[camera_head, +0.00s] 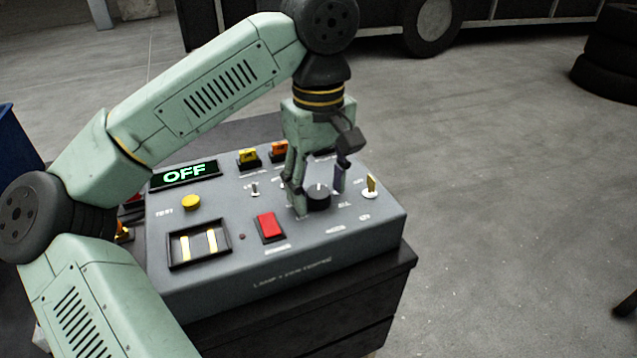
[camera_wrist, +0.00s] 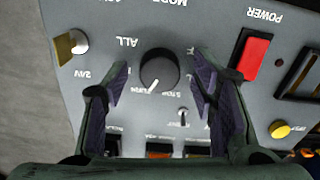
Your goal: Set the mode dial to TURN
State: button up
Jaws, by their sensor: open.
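The mode dial (camera_head: 318,201) is a round black knob on the right part of a grey control box. In the wrist view the dial (camera_wrist: 159,69) has a white pointer line aimed down and slightly left, towards small, partly legible lettering. "ALL" is printed to its upper left in that view. My gripper (camera_head: 316,184) points down over the box. In the wrist view its open fingers (camera_wrist: 158,78) stand on both sides of the dial, with gaps to the knob. I cannot tell how far down beside the knob the fingertips reach.
A display (camera_head: 184,174) reads OFF in green. A red power switch (camera_head: 269,227) lies left of the dial, a gold-tipped toggle (camera_head: 371,185) right of it, and a small toggle (camera_head: 254,188) nearby. A yellow button (camera_head: 190,202) is farther left. The box stands on a dark cabinet (camera_head: 395,290).

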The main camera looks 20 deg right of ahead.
aim_at(319, 192)
jog(key=shift+r, duration=0.1)
notch_tip(319, 192, up, 12)
dwell(0.5)
jog(key=shift+s, duration=0.1)
dwell(0.4)
